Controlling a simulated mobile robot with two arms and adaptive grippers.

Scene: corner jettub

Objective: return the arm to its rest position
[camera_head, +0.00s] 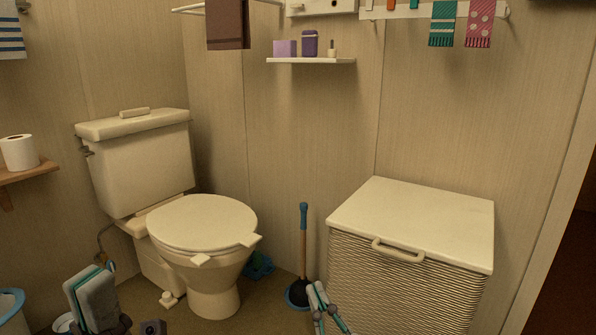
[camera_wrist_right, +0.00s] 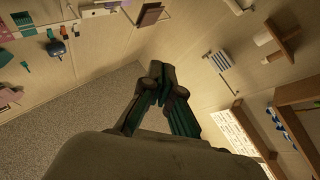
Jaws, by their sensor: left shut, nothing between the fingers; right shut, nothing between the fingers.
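My left gripper (camera_head: 90,278) shows at the lower left of the head view, in front of the toilet. Its grey and teal fingers are together, with nothing held. My right gripper (camera_head: 317,292) shows at the bottom centre, just left of the hamper front and near the plunger's base. Its teal fingers are shut and empty. The right wrist view also shows the right fingers (camera_wrist_right: 163,88) meeting at their tips with nothing between them. Most of both arms is out of the head view.
A toilet (camera_head: 204,222) with its lid down stands at left centre. A plunger (camera_head: 303,240) stands on the floor beside the white-lidded hamper (camera_head: 415,222). A small wall shelf (camera_head: 310,61) and a wooden shelf (camera_head: 30,173) jut out. A blue-rimmed bin (camera_head: 11,305) is at lower left.

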